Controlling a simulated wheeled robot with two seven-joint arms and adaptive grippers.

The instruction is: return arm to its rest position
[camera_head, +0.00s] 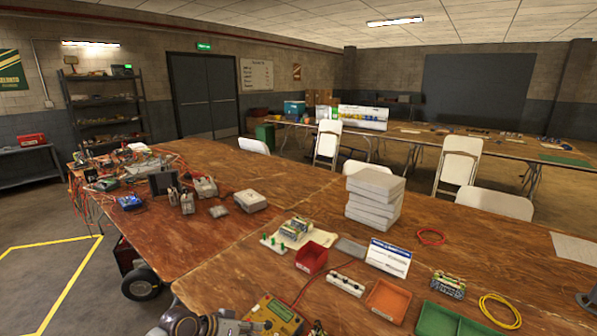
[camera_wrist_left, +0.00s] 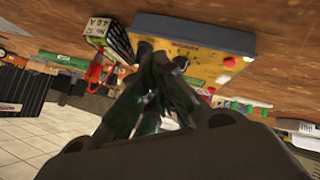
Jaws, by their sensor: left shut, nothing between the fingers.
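My left gripper (camera_wrist_left: 165,95) is shut with nothing between its dark fingers in the left wrist view. In the head view, grey parts of my left arm (camera_head: 192,323) show at the bottom edge, left of a yellow charger unit (camera_head: 277,316). The yellow unit (camera_wrist_left: 195,48) also shows behind the fingers in the left wrist view, where the table appears at the top. I cannot tell the gap between fingers and unit. A dark part at the right edge of the head view looks like my right gripper (camera_head: 588,298). It is cut off, so its jaws are unclear.
The wooden table (camera_head: 235,275) holds a red bin (camera_head: 311,259), an orange tray (camera_head: 387,299), a green tray (camera_head: 438,320), a white power strip (camera_head: 346,284), a stack of white boxes (camera_head: 374,199) and a yellow cable coil (camera_head: 500,310). Electronics crowd its far left end.

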